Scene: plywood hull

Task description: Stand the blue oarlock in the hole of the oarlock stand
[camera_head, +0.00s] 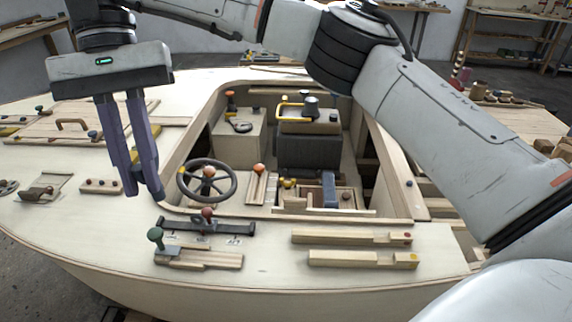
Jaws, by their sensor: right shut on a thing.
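My right gripper (143,190) hangs over the left part of the pale deck, fingers pointing down. Its two purple fingers are shut on a small dark blue piece (155,188) low at the tips, which looks like the blue oarlock. The fingers hide much of it, so its shape and tilt are hard to tell. I cannot pick out the oarlock stand or its hole with certainty. My left gripper is not in view.
The steering wheel (207,180) stands just right of the fingertips. A dark lever bar (206,226) and a green-knobbed wooden block (198,258) are nearer the front edge. Two wooden strips (351,238) lie to the right. The cockpit holds a black box (309,150).

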